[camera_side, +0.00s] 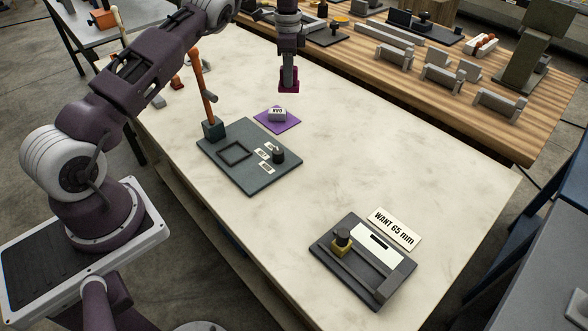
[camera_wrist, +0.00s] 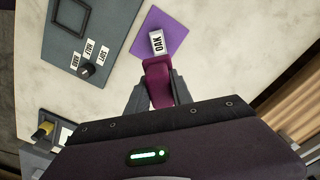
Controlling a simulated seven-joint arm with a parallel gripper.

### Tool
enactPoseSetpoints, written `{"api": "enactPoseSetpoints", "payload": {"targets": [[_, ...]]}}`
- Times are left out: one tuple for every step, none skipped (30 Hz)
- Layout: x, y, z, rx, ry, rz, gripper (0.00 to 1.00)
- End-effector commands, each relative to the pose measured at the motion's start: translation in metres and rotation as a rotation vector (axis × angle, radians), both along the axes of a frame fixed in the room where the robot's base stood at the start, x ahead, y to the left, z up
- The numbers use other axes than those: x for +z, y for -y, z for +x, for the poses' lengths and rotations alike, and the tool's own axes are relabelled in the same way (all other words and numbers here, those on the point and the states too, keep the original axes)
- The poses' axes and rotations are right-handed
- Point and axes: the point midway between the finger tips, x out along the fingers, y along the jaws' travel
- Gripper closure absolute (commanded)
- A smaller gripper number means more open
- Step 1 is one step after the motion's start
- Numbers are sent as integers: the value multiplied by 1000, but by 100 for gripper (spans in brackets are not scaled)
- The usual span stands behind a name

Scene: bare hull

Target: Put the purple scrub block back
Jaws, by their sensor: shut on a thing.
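My gripper (camera_side: 289,71) is shut on a magenta-purple scrub block (camera_side: 289,87) and points down. In the wrist view the scrub block (camera_wrist: 158,84) sits between the two fingers. It appears held above the pale tabletop, just beyond the purple mat (camera_side: 265,123) in the side view. A light block labelled OAK (camera_side: 277,116) lies on that mat. In the wrist view the OAK block (camera_wrist: 157,42) shows just past the end of the scrub block, with the purple mat (camera_wrist: 176,36) around it.
A dark green board (camera_side: 225,160) has a square outline, a black knob (camera_side: 278,155), small labels and an upright orange rod (camera_side: 203,75). A grey fixture (camera_side: 340,262) with a yellow part stands near a "WANT 65 mm" card (camera_side: 394,228).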

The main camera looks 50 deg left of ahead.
Motion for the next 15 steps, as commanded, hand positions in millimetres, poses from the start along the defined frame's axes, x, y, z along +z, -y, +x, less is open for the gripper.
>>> {"api": "enactPoseSetpoints", "payload": {"targets": [[1,10,-1,-6,1,-4,100],[1,18,-2,-11,1,-6,100],[0,30,-5,-24,1,-8,100],[0,40,-8,-37,-1,-8,100],[-1,52,-12,-54,-2,-8,100],[-3,70,-18,-82,-4,-8,100],[-4,83,-24,-106,-6,-8,100],[-5,98,-31,-135,-8,-9,100],[-7,118,-42,-179,-11,-8,100],[-8,134,-51,-217,-13,-7,100],[-9,151,-62,-259,-15,-6,100],[-10,172,-79,-319,-16,-6,100],[-11,187,-91,-365,-16,-4,100],[-11,202,-104,-412,-17,-4,100],[-12,220,-122,-474,-14,-3,100]]}}
